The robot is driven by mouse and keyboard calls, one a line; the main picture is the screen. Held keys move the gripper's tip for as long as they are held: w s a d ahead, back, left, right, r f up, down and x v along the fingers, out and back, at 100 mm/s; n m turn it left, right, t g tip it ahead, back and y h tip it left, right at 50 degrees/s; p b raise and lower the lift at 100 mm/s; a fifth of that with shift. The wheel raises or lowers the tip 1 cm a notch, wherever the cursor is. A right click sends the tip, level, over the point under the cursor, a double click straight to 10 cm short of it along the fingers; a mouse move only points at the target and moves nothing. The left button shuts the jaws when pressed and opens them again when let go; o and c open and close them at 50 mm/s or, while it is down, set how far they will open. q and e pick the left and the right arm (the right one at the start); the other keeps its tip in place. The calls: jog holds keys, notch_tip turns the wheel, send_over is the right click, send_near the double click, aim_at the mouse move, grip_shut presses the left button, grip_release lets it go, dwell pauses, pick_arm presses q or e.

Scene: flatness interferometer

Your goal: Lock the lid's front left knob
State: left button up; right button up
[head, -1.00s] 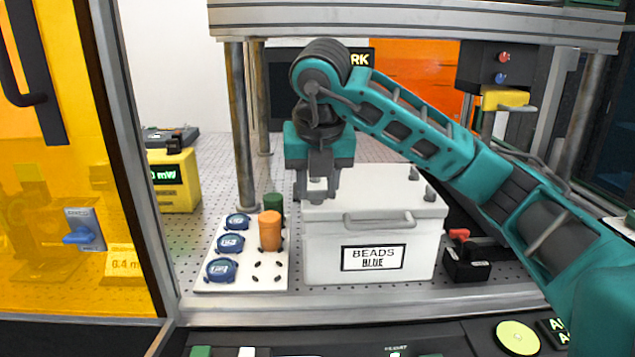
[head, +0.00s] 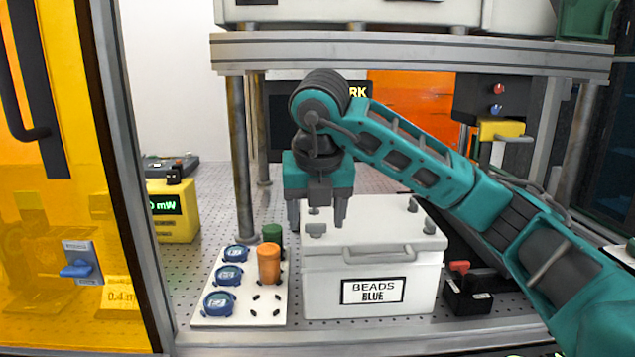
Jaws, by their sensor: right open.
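A white lidded box (head: 322,285) labelled "BEADS BLUE" stands on the perforated plate. Its lid has a front handle (head: 379,254) and dark grey knobs. The front left knob (head: 316,231) is at the lid's near left corner. The right side has a front knob (head: 429,226) and a back knob (head: 412,205). My right gripper (head: 318,221) points down over the front left knob, its fingers spread to either side and apart from it. The rear left corner is mostly hidden behind the gripper. My left gripper is not in view.
A white board (head: 243,313) with blue discs, an orange cylinder (head: 269,264) and a green one stands left of the box. A black block with a red top (head: 467,290) is close on the right. Metal posts (head: 240,160) and a crossbeam (head: 410,55) frame the space.

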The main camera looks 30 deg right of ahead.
jog(key=p+v, duration=0.3)
jog(key=v, duration=0.9)
dwell(0.3)
